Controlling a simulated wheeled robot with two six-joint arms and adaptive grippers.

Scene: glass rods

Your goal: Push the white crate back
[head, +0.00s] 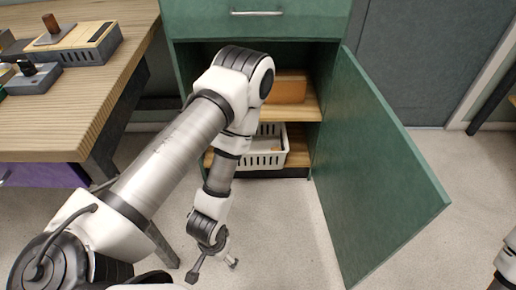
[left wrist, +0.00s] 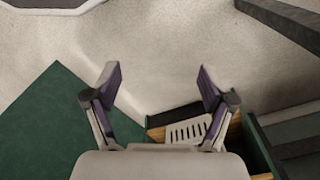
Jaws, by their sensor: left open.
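The white crate (head: 270,160), with slotted walls, sits on the lower shelf of the green cabinet, close to the front edge. My left arm hides its left part. The crate also shows at the bottom of the left wrist view (left wrist: 188,131), partly behind a finger. My left gripper (head: 212,268) hangs low over the floor in front of the cabinet, fingers downward, open and empty. It is apart from the crate. Its spread fingers also show in the left wrist view (left wrist: 158,82). Only a piece of my right arm shows at the right edge.
The cabinet door (head: 380,180) stands wide open on the right, reaching out over the floor. An orange-brown box (head: 290,88) is on the upper shelf (head: 300,108). A wooden table (head: 70,120) with several items stands at left. The floor before the cabinet is clear.

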